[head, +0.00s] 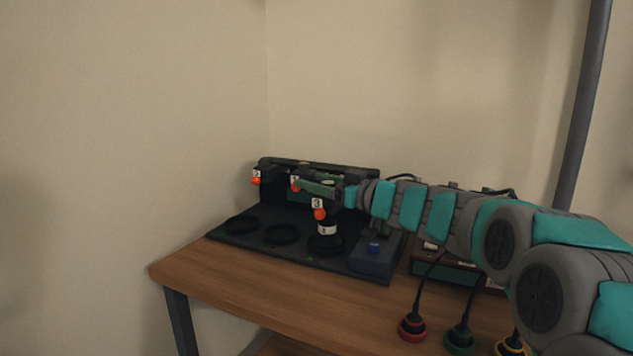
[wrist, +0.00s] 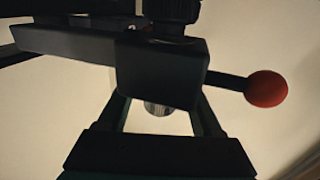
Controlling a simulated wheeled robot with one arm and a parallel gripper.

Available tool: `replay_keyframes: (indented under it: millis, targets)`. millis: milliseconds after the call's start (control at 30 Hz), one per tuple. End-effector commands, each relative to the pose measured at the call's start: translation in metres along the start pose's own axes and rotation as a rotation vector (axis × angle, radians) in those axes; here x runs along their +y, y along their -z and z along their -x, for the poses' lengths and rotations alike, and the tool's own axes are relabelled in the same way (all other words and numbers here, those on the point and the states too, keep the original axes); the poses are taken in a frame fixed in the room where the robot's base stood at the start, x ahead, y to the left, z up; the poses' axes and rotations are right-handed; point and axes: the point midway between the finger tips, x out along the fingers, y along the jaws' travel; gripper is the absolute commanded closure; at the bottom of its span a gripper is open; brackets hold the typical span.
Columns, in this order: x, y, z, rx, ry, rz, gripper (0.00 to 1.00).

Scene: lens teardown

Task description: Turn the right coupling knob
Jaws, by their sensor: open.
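In the head view a dark fixture (head: 262,165) stands at the back of the bench, with several orange ball ends on it. The right ball (head: 320,214) hangs under a tag marked 3; another ball (head: 256,181) is at the left. Which part is the right coupling knob I cannot tell for sure. My gripper (head: 318,187) is open at the fixture's upper right. In the wrist view its fingers (wrist: 160,112) reach up behind a dark block (wrist: 165,72) with a red ball (wrist: 267,88) on a rod. A ribbed round piece (wrist: 158,109) shows between the fingers; contact is hidden.
Red (head: 412,328) and green (head: 459,338) corded pieces are at the front right. The wooden bench's (head: 225,275) left front is clear.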

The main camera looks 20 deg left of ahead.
Motion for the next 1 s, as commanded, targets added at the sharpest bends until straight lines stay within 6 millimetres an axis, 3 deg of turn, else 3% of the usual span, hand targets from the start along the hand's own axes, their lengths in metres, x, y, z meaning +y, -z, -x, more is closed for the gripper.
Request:
replay_keyframes:
  millis: [267,833,1000]
  targets:
    - [0.0001,0.0001,-0.0013,0.000,0.000,0.000,0.33]
    - [0.0002,0.0001,-0.0012,0.000,0.000,0.000,0.97]
    - [0.0002,0.0001,-0.0012,0.000,0.000,0.000,1.00]
